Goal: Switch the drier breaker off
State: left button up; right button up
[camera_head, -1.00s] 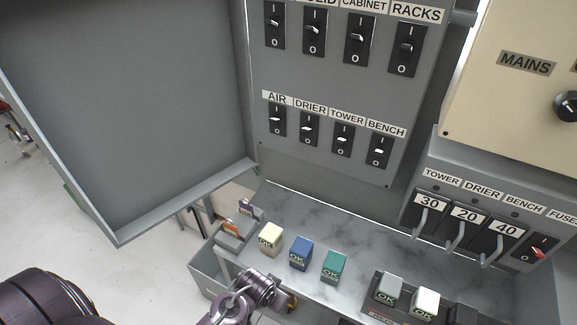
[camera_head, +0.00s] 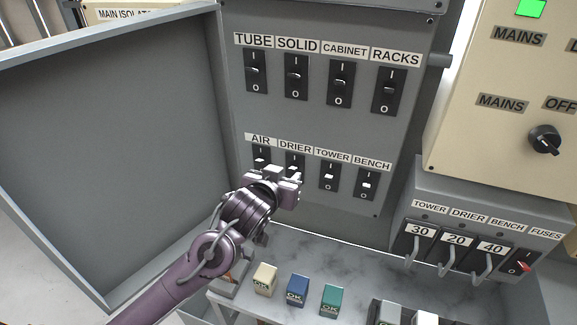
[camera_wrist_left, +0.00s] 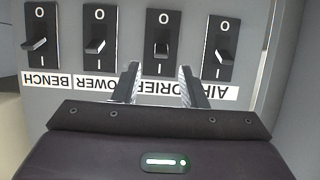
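The drier breaker (camera_head: 294,161) is a black toggle switch in the lower row of the grey panel, under the DRIER label (camera_head: 295,147). My left gripper (camera_head: 290,183) is just in front of it and hides its lower part. The left wrist view sees the panel upside down. There the drier breaker (camera_wrist_left: 163,42) has its lever sticking out, with O above and I below. The open fingers (camera_wrist_left: 160,82) stand apart and empty, pointing at this switch, with the lever between their lines. I cannot tell whether they touch it. My right gripper is not in view.
The air breaker (camera_head: 262,157) and tower breaker (camera_head: 329,175) flank it closely. The open cabinet door (camera_head: 110,140) stands to the left. Below are a marble shelf (camera_head: 350,262) with coloured blocks, and a fuse box (camera_head: 480,205) at right.

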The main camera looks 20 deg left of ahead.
aim_at(291, 170)
pick_arm(q)
jog(key=shift+p+x, duration=0.65)
jog(key=shift+x, duration=1.7)
jog(key=shift+f, duration=0.1)
grip_shut()
